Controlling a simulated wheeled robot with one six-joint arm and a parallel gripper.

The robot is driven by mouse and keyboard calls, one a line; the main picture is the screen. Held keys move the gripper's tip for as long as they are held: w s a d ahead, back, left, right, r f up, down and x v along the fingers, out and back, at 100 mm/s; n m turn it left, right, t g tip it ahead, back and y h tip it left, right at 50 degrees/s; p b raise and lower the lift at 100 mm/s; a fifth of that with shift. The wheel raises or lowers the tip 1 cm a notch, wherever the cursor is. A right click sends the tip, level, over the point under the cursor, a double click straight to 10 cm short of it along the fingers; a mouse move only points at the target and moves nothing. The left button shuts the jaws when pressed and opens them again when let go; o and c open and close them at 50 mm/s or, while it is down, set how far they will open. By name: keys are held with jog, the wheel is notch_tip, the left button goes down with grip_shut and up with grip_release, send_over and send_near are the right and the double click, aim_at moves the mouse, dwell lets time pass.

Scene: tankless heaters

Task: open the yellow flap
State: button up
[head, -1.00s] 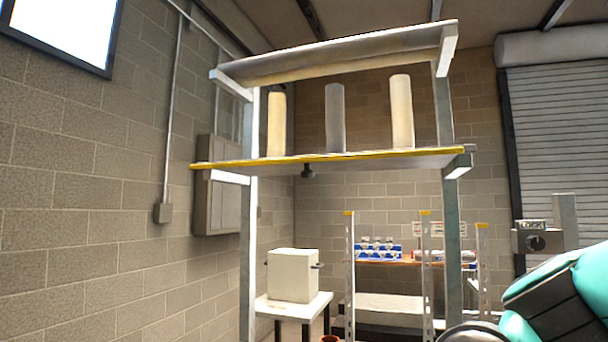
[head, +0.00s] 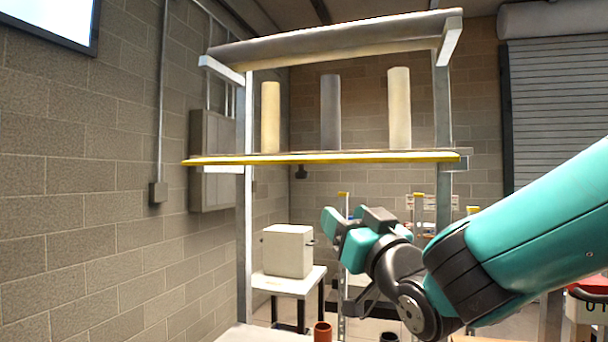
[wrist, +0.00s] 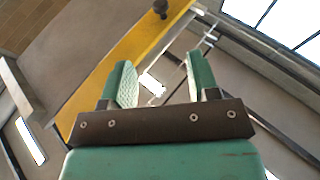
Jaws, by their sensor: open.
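The yellow flap (head: 330,158) shows as a thin, nearly edge-on yellow strip along the front of the raised shelf in the head view. In the wrist view the yellow flap (wrist: 128,62) runs as a slanted band behind and left of the fingers. A small dark knob (head: 301,172) hangs just under the strip. What looks like the same knob (wrist: 160,8) is at the top edge of the wrist view. My gripper (head: 352,222) is open and empty, below the flap and apart from it. Its two green fingers (wrist: 163,78) stand apart in the wrist view.
Three upright cylinders, one of them grey (head: 331,112), stand on the shelf above the flap. Metal posts (head: 444,130) carry the shelf and the top board. A white box (head: 288,250) sits on a small table below. A block wall is at the left.

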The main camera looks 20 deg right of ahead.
aim_at(303, 167)
jog(key=p+x, duration=0.9)
jog(key=x, duration=0.8)
